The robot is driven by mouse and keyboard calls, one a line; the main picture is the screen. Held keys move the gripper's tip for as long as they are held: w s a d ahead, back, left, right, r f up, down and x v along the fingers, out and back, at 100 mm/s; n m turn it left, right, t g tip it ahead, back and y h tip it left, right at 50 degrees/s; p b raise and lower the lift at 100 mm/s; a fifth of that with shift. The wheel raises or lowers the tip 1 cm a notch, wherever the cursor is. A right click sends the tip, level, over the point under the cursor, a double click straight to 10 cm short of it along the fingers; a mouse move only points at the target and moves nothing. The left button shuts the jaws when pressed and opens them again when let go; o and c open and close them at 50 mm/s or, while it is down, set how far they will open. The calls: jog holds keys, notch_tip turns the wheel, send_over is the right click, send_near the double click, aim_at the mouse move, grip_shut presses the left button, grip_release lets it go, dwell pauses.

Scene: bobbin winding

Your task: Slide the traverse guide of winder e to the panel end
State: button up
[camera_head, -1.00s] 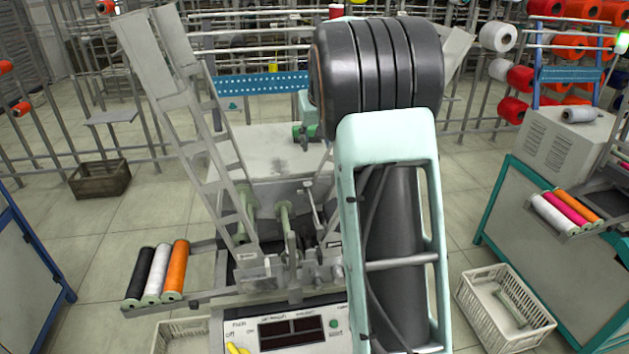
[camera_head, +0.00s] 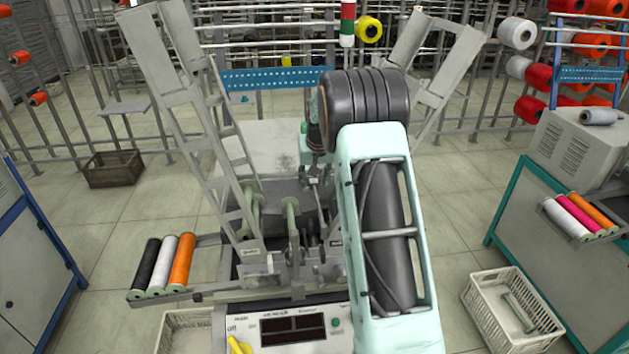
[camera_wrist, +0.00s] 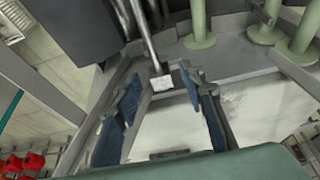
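The winder in the middle of the head view has a white control panel (camera_head: 340,319) at its near end, with a yellow knob. I cannot read a letter on it. In the wrist view a thin metal rod (camera_wrist: 143,35) ends in a small pale block (camera_wrist: 162,82), which looks like the traverse guide. My gripper (camera_wrist: 160,96) is open, with one blue-padded finger on each side of the block. Gaps show between block and pads, so it does not look gripped. In the head view my arm covers the winder's right part, and I cannot make out the gripper clearly.
Pale green spindles (camera_wrist: 200,25) stand close beside the gripper. Ladder-like frames (camera_head: 190,100) rise at the winder's left and right. A rack with black, white and orange spools (camera_head: 183,260) sticks out left. A white basket (camera_head: 515,310) stands on the floor at right.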

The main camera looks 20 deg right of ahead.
jog(key=shift+w+f, duration=0.3)
jog(key=shift+f, duration=0.35)
jog(key=shift+c, duration=0.6)
grip_shut()
